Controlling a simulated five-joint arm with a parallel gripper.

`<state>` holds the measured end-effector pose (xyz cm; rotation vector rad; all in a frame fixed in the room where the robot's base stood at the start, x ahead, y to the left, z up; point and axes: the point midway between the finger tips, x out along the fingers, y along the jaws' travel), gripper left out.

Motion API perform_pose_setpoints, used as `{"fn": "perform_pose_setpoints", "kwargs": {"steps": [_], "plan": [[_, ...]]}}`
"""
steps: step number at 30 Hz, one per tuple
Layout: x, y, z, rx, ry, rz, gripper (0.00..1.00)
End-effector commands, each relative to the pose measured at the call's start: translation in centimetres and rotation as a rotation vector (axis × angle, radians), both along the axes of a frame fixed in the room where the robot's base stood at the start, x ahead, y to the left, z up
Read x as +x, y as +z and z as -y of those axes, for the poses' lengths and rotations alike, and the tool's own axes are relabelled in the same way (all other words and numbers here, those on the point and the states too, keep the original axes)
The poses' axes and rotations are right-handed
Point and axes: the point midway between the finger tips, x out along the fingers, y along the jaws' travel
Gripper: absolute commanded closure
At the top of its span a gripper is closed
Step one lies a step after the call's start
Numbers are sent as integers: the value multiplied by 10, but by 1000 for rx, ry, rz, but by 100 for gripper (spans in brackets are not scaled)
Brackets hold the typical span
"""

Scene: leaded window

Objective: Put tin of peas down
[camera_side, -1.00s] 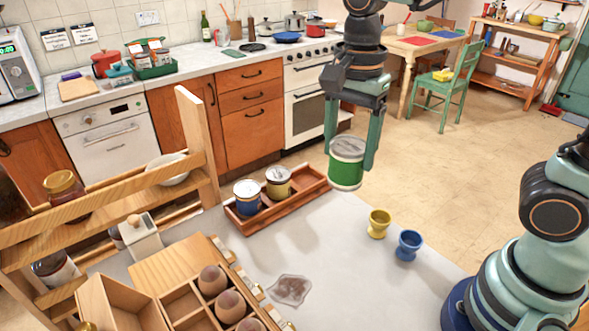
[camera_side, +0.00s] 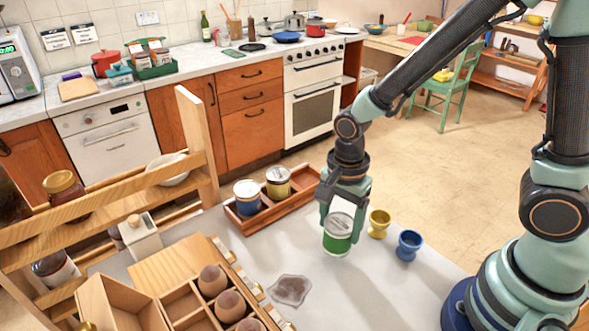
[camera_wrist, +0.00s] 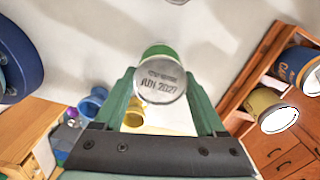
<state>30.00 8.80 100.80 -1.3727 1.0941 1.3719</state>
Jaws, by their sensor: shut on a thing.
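The tin of peas (camera_side: 338,236) is a green tin with a white band and a grey lid. My gripper (camera_side: 343,213) is shut on it, pointing down over the pale tabletop (camera_side: 318,272). The tin is upright and close to the tabletop; I cannot tell whether its base touches. In the wrist view the tin's lid (camera_wrist: 160,85) carries a printed date and sits between the two green fingers.
A wooden tray (camera_side: 288,208) with a blue tin (camera_side: 247,197) and a yellow tin (camera_side: 279,182) lies to the left. A yellow egg cup (camera_side: 379,223) and a blue one (camera_side: 409,245) stand to the right.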

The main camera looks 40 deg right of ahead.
Motion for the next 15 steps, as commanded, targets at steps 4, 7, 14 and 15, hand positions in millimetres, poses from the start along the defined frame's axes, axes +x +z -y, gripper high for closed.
{"fn": "perform_pose_setpoints", "kwargs": {"steps": [4, 7, 14, 15], "plan": [[-1, -19, 0, -1, 0, -4, 99], [0, -26, 0, 0, 0, -2, 99], [0, -26, 0, 0, 0, 1, 99], [0, -26, 0, 0, 0, 1, 99]]}}
